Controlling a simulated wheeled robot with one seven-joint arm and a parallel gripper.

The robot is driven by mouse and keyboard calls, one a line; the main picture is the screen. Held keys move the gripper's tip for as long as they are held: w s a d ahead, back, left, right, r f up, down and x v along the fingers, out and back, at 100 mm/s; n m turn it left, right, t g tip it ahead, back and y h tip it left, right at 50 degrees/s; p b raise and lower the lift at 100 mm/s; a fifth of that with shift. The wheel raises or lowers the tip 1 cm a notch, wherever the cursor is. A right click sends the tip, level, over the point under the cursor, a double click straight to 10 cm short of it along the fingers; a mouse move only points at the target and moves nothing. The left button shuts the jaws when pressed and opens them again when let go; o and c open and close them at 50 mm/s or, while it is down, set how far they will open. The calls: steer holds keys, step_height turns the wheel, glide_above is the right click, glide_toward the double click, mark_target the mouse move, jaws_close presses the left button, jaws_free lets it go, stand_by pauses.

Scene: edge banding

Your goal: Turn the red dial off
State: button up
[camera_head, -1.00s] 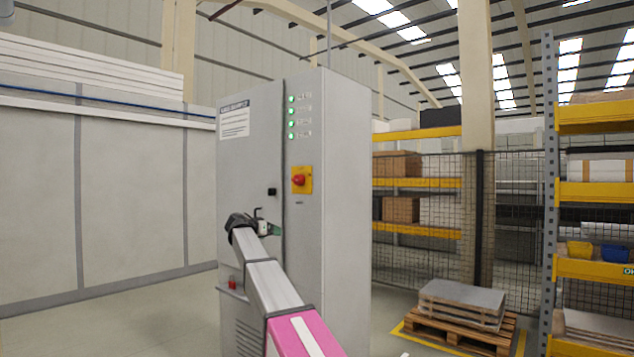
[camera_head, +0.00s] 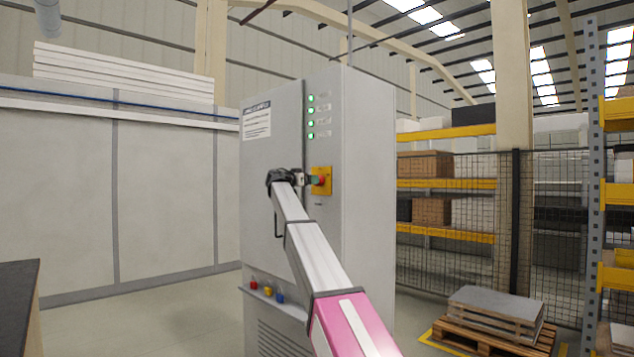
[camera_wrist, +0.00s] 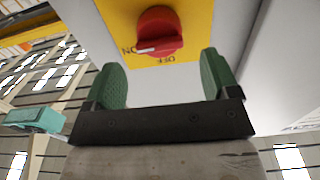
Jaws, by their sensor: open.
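The red dial (camera_head: 320,180) sits on a yellow plate (camera_head: 327,187) on the front of a grey cabinet (camera_head: 366,170). In the wrist view the red dial (camera_wrist: 158,32) shows close up, its white mark pointing toward the letters "ON"; "OFF" is printed on another side of the yellow plate (camera_wrist: 112,22). My gripper (camera_wrist: 160,75) is open, with its green fingers apart on either side of the view and the dial just beyond and between them. Nothing is between the fingers. In the head view my gripper (camera_head: 309,179) is beside the dial, its fingers partly hidden.
Several green lamps (camera_head: 311,118) glow above the dial. Red, yellow and blue knobs (camera_head: 267,291) sit on a ledge low on the cabinet. A dark-topped bench (camera_head: 17,295) stands at lower left. A loaded pallet (camera_head: 495,318) and a mesh fence (camera_head: 450,230) are at right.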

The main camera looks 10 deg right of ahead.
steer(key=x, duration=0.5)
steer(key=shift+w+d, duration=0.2)
steer(key=c, duration=0.9)
steer(key=n, duration=0.4)
steer(key=shift+a+n, duration=0.1)
steer(key=shift+n, duration=0.2)
steer(key=n, duration=0.4)
steer(key=shift+w+f+n, duration=0.1)
steer(key=shift+w+n, duration=0.05)
steer(key=shift+n, duration=0.15)
steer(key=n, duration=0.4)
steer(key=shift+a+f+n, duration=0.1)
steer(key=shift+n, duration=0.2)
steer(key=shift+f+n, duration=0.1)
steer(key=shift+n, duration=2)
